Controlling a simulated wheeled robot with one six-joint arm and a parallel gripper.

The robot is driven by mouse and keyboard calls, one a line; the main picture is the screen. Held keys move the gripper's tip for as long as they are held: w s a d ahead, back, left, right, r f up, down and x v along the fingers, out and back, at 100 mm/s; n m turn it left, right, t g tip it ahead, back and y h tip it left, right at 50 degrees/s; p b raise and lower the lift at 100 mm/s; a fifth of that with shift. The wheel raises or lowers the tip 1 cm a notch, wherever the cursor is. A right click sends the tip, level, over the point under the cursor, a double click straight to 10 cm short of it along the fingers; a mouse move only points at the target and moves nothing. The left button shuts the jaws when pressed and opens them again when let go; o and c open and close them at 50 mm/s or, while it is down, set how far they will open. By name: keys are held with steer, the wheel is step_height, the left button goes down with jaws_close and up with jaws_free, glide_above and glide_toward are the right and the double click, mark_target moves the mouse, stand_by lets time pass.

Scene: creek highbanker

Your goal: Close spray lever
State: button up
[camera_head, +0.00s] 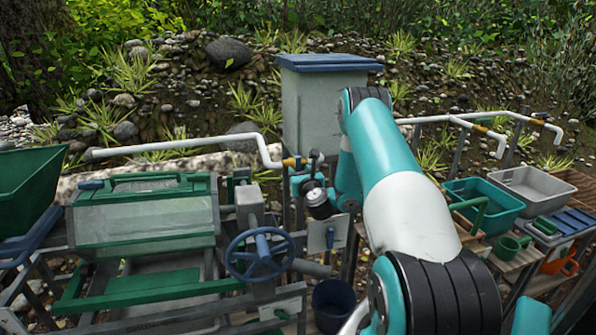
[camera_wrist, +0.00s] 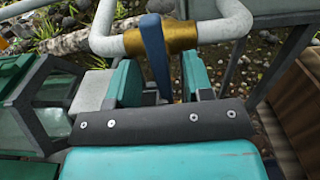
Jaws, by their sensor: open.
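The spray lever (camera_wrist: 155,50) is a flat blue handle on a brass valve (camera_wrist: 182,35) in a white pipe (camera_wrist: 228,25). In the wrist view it runs from above the valve down across its front, slightly tilted. My gripper (camera_wrist: 160,78) is open, with one teal finger on each side of the lever and a gap showing. Whether a finger touches the lever I cannot tell. The lever's lower end is hidden behind my gripper's dark front bar. In the head view the brass valve (camera_head: 290,162) shows beside my wrist, and the lever is not clear there.
A blue handwheel (camera_head: 260,254) and a green-framed drum (camera_head: 147,212) stand left of my arm. A grey tank with a blue lid (camera_head: 328,62) stands behind. Green and grey basins (camera_head: 483,203) sit on the right. Pipes and frame posts crowd the valve.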

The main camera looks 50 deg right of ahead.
steer(key=b+v, duration=0.7)
steer(key=b, duration=0.5)
stand_by(0.3)
